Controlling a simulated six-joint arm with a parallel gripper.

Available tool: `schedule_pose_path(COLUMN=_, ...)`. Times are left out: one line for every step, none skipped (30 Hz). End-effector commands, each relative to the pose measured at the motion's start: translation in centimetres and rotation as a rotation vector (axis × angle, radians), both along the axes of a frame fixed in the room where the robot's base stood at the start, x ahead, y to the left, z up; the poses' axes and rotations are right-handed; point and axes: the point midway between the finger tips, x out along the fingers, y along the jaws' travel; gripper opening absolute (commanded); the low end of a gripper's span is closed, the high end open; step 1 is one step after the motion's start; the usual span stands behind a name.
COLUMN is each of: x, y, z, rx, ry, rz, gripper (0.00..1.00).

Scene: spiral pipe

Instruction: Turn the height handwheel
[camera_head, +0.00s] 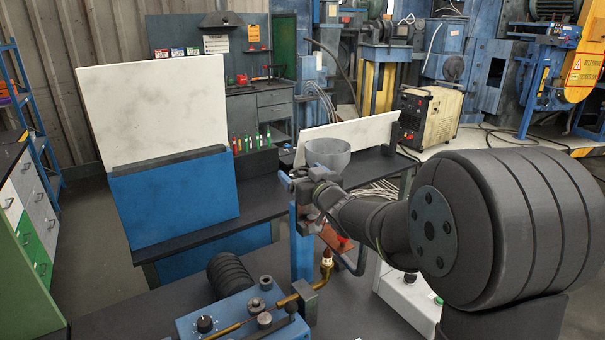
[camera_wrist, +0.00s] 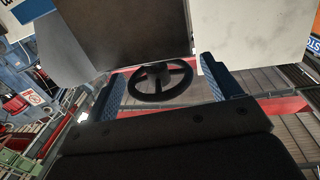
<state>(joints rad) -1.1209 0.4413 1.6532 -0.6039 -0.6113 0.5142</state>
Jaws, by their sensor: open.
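In the wrist view, the handwheel (camera_wrist: 160,83) is a black ring with spokes and a central hub, under a dark block. My gripper (camera_wrist: 165,66) is open, with one blue finger on each side of the wheel. Gaps show between the fingers and the rim, and I see no contact. In the head view, my gripper (camera_head: 295,181) is beside the top of a blue post (camera_head: 303,240), just below a grey bowl-shaped part (camera_head: 328,153). I cannot make out the handwheel there; my arm covers part of that area.
A white panel (camera_head: 155,112) and a blue panel (camera_head: 175,200) stand left of the gripper. A low white board (camera_head: 350,133) is behind it on the dark bench. A blue fixture (camera_head: 240,315) with knobs and a brass torch-like piece (camera_head: 327,265) are in front.

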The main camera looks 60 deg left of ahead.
Motion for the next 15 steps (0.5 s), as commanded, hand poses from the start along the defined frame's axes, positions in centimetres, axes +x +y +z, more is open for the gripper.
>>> schedule_pose_path(x=0.02, y=0.31, z=-0.01, rx=0.000, ry=0.000, rz=0.000, gripper=0.83)
schedule_pose_path(x=0.04, y=0.42, z=0.02, rx=0.001, ry=0.000, rz=0.000, gripper=0.83)
schedule_pose_path(x=0.05, y=0.53, z=0.05, rx=0.001, ry=0.000, rz=0.000, gripper=0.83)
schedule_pose_path(x=0.06, y=0.58, z=0.05, rx=0.001, ry=0.000, rz=0.000, gripper=0.83)
schedule_pose_path(x=0.06, y=0.61, z=0.05, rx=0.001, ry=0.000, rz=0.000, gripper=0.83)
schedule_pose_path(x=0.06, y=0.63, z=0.05, rx=0.001, ry=0.000, rz=0.000, gripper=0.83)
schedule_pose_path(x=0.06, y=0.63, z=0.05, rx=0.001, ry=0.000, rz=0.000, gripper=0.83)
schedule_pose_path(x=0.06, y=0.63, z=0.05, rx=0.001, ry=0.000, rz=0.000, gripper=0.83)
schedule_pose_path(x=0.06, y=0.62, z=0.05, rx=0.001, ry=0.000, rz=0.000, gripper=0.83)
schedule_pose_path(x=0.06, y=0.61, z=0.04, rx=0.001, ry=0.000, rz=0.000, gripper=0.83)
schedule_pose_path(x=0.06, y=0.61, z=0.04, rx=0.001, ry=0.000, rz=0.000, gripper=0.83)
schedule_pose_path(x=0.06, y=0.61, z=0.04, rx=0.001, ry=0.000, rz=0.000, gripper=0.77)
schedule_pose_path(x=0.06, y=0.60, z=0.04, rx=0.001, ry=0.000, rz=0.000, gripper=0.71)
schedule_pose_path(x=0.06, y=0.60, z=0.04, rx=0.001, ry=0.000, rz=0.000, gripper=0.65)
schedule_pose_path(x=0.06, y=0.60, z=0.04, rx=0.001, ry=0.000, rz=0.000, gripper=0.57)
